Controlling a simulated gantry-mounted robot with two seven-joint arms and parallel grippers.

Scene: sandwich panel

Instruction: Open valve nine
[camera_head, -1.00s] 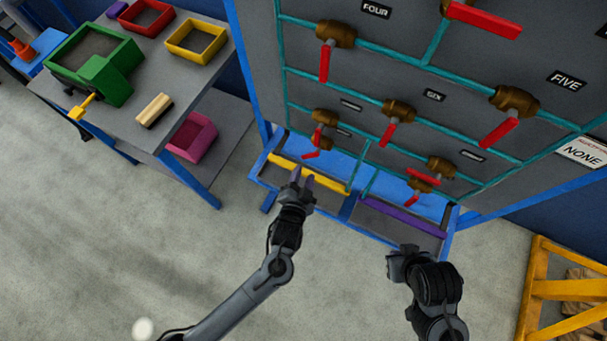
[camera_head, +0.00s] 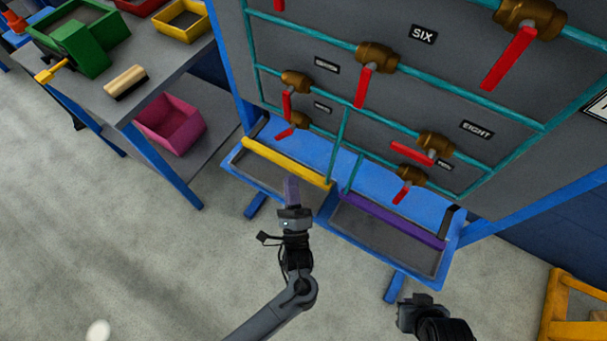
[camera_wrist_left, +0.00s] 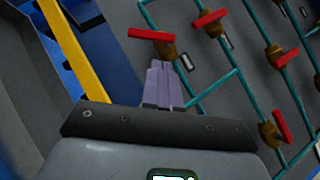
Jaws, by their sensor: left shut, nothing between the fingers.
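Valve nine appears to be the lower small brass valve (camera_head: 298,120) at the panel's lower left, with a red handle (camera_head: 285,133); the small label (camera_head: 322,107) beside it is too blurred to read. My left gripper (camera_head: 291,188) is shut and empty, its purple fingers together, below that valve and in front of the yellow bar, apart from the handle. In the left wrist view the shut fingers (camera_wrist_left: 163,85) point toward a red handle (camera_wrist_left: 152,34) on a brass valve, probably the same one. My right gripper (camera_head: 408,313) is low at right; its fingers cannot be made out.
Another red-handled valve (camera_head: 295,80) sits just above. Valves by SIX, EIGHT and TEN are to the right, joined by teal pipes. A yellow bar (camera_head: 285,160) and purple bar (camera_head: 390,220) edge the trays below. A workbench (camera_head: 90,95) stands left; open floor lies in front.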

